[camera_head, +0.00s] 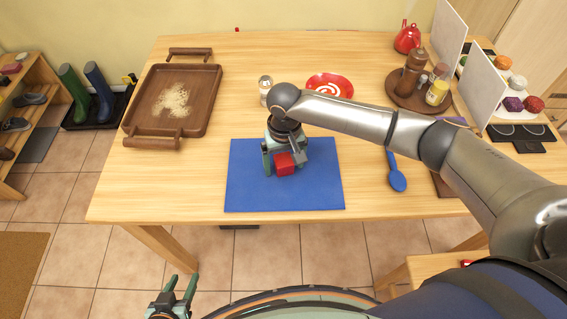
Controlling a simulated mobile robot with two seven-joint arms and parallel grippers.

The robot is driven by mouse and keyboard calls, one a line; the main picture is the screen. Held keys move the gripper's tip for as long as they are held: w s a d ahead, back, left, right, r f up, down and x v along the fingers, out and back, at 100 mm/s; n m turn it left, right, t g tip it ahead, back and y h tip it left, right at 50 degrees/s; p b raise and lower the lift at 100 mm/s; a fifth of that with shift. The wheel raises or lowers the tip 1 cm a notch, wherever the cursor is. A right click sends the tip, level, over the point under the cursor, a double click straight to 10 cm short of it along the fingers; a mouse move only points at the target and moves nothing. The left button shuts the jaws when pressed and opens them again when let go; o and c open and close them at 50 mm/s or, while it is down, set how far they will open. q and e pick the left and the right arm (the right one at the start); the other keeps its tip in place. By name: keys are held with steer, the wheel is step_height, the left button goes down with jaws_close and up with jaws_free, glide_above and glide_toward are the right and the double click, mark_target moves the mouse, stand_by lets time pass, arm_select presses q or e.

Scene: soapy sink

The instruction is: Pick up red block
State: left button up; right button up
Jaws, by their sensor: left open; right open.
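The red block (284,165) is at the blue mat (320,190) on the wooden table, near the mat's middle. My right gripper (282,168) is directly over the block, pointing down, with its fingers open. The block shows between or just in front of the fingers; I cannot tell whether they touch it. The gripper body hides part of the block and the mat behind it. My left gripper (180,285) is open and empty, low at the picture's bottom left, in front of the table and away from the block.
A brown tray (200,118) with a pale grainy heap stands at the left. A shaker (265,85) and a red plate (345,79) lie behind the mat. A blue spoon (397,178) lies right of it. A round brown tray (392,92) holds jars at the back right.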

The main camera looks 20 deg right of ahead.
steer(key=shift+c, duration=0.3)
steer(key=c, duration=1.3)
steer(key=shift+c, duration=0.4)
steer(key=shift+r, duration=0.1)
